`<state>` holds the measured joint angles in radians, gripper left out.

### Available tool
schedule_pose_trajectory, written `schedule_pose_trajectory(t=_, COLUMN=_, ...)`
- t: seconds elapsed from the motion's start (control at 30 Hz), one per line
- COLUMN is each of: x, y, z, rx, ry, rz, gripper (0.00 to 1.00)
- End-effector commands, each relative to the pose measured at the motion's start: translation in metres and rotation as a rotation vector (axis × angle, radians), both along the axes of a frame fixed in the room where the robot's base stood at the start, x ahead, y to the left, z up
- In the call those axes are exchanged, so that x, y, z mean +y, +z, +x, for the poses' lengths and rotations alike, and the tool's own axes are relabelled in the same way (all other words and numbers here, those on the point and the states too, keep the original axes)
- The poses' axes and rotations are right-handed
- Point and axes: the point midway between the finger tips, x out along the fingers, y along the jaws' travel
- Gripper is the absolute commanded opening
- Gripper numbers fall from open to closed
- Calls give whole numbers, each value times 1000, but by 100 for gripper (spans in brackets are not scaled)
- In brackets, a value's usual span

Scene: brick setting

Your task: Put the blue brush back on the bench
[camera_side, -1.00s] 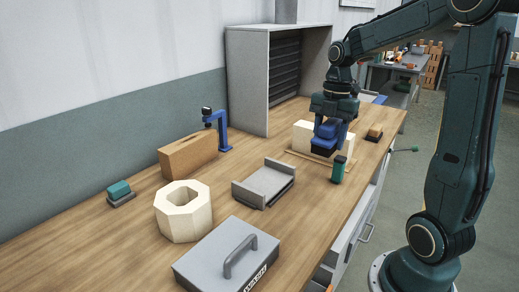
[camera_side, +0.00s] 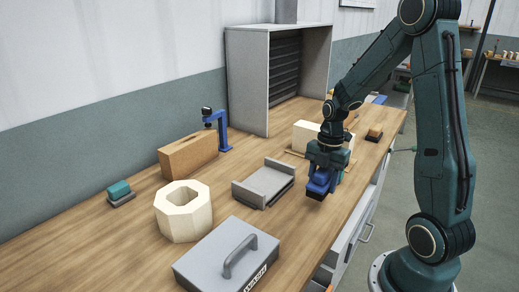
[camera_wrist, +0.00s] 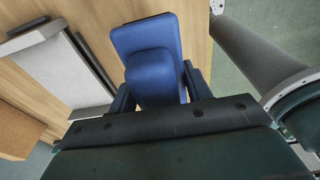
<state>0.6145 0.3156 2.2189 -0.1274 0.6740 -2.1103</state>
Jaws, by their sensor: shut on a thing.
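The blue brush (camera_side: 319,180) is held in my gripper (camera_side: 325,168), with its dark bristle side facing down. It is just over the wooden bench (camera_side: 290,228), to the right of the grey tray. I cannot tell whether the bristles touch the wood. In the wrist view the brush's blue body (camera_wrist: 150,60) sits between the two dark fingers, with bench wood around it. My gripper is shut on the brush. The green cylinder is hidden behind my gripper or arm in the side view.
A grey tray (camera_side: 248,192) lies left of the brush. A grey lidded box (camera_side: 205,262) stands in front and a cream octagonal ring (camera_side: 205,222) further left. A white block (camera_side: 301,134) is behind my gripper. Bare bench lies in front of the brush.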

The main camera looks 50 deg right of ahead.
Motion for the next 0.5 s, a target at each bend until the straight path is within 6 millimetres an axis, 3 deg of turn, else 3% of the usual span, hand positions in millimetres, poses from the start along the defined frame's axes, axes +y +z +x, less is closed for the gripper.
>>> schedule_pose_trajectory(t=0.2, x=0, y=-22, z=0, rx=1, ry=0, rz=0, gripper=24)
schedule_pose_trajectory(t=0.5, x=0, y=-27, z=0, rx=0, ry=0, rz=0, gripper=24)
